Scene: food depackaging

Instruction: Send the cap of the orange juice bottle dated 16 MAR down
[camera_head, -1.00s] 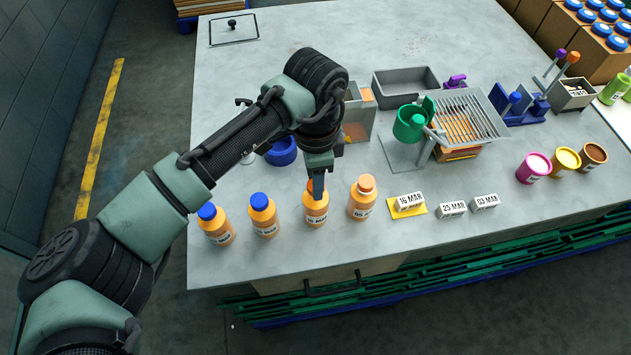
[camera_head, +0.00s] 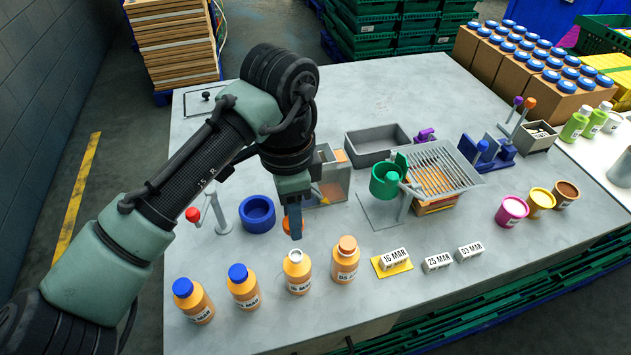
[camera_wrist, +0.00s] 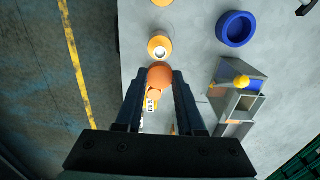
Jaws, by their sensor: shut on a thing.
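My gripper (camera_head: 293,228) is shut on an orange cap (camera_wrist: 159,74), held in the air above and behind the bottle row. The cap also shows beside the fingers in the head view (camera_head: 286,225). The third bottle (camera_head: 297,274) stands upright with its white neck bare; its date is too small to read surely. To its right stands an orange-capped bottle (camera_head: 345,262), to its left two blue-capped bottles (camera_head: 243,288) (camera_head: 194,302). A block marked 16 MAR (camera_head: 393,259) lies on a yellow mat (camera_head: 407,266).
A clear-sided divided box (camera_head: 335,184) and a blue ring-shaped bowl (camera_head: 257,213) stand behind the bottles. Blocks marked 25 MAR (camera_head: 437,262) and 03 MAR (camera_head: 469,252) lie to the right. A green holder (camera_head: 384,181) and rack (camera_head: 445,165) stand beyond. The table's front strip is clear.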

